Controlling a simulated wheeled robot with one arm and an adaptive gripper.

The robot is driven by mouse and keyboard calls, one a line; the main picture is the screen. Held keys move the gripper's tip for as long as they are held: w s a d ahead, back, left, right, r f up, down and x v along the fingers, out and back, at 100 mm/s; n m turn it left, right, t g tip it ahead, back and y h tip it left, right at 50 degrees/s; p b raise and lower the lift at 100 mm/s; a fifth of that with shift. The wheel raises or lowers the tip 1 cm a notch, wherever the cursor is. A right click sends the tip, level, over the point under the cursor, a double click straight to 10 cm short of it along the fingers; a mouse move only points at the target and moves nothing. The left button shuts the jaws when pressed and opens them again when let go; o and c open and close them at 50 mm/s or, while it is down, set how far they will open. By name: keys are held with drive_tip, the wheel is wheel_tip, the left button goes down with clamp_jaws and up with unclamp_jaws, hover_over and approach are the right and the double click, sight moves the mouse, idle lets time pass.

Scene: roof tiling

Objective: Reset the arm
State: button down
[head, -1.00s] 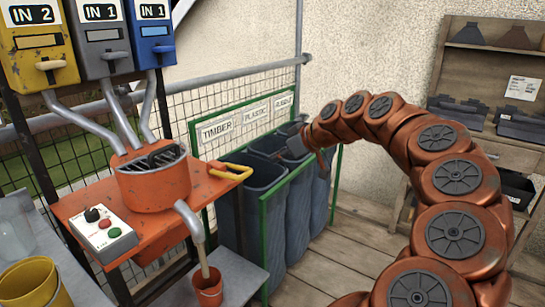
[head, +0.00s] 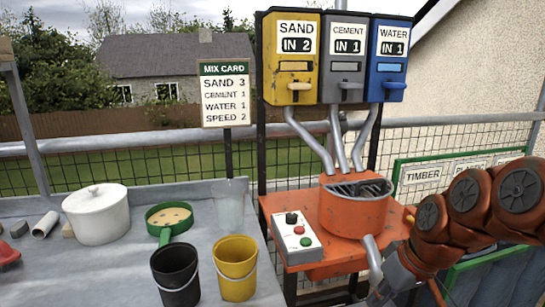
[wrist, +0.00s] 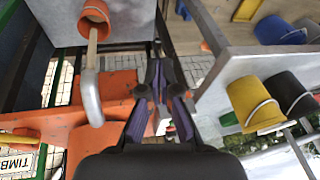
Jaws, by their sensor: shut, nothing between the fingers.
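My arm (head: 470,215) arches in from the right edge of the head view and bends down beside the orange mixer (head: 353,212). In the wrist view my gripper (wrist: 160,70) is shut, with its fingers close together and nothing held. In that view it is over the gap between the orange mixer stand (wrist: 95,112) and a grey table (wrist: 235,85). In the head view the gripper is largely cut off at the bottom edge, so its fingers are not clear there.
A yellow bucket (head: 236,268) and a black bucket (head: 176,275) stand on the table left of the mixer. The mixer's grey spout (head: 373,258) is close to my arm. Sand, cement and water dispensers (head: 343,62) hang above. A mix card (head: 225,95) stands behind.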

drive_tip(key=s+a+f+m+g+h, duration=0.1)
drive_tip(key=s+f+m+g+h, duration=0.3)
drive_tip(key=s, duration=0.6)
drive_tip(key=s+a+f+g+y, duration=0.1)
drive_tip(key=s+f, duration=0.5)
drive_tip(key=s, duration=0.4)
drive_tip(key=s+p+v, duration=0.2)
drive_tip(key=p+v, duration=0.8)
drive_tip(key=v, duration=0.1)
drive_tip(key=s+r+p+v, duration=0.1)
drive_tip(key=s+p+v, duration=0.1)
drive_tip(key=p+v, duration=0.8)
drive_tip(key=shift+s+a+r+t+p, duration=0.3)
drive_tip(key=shift+a+r+p, duration=0.15)
drive_tip(key=shift+r, duration=0.1)
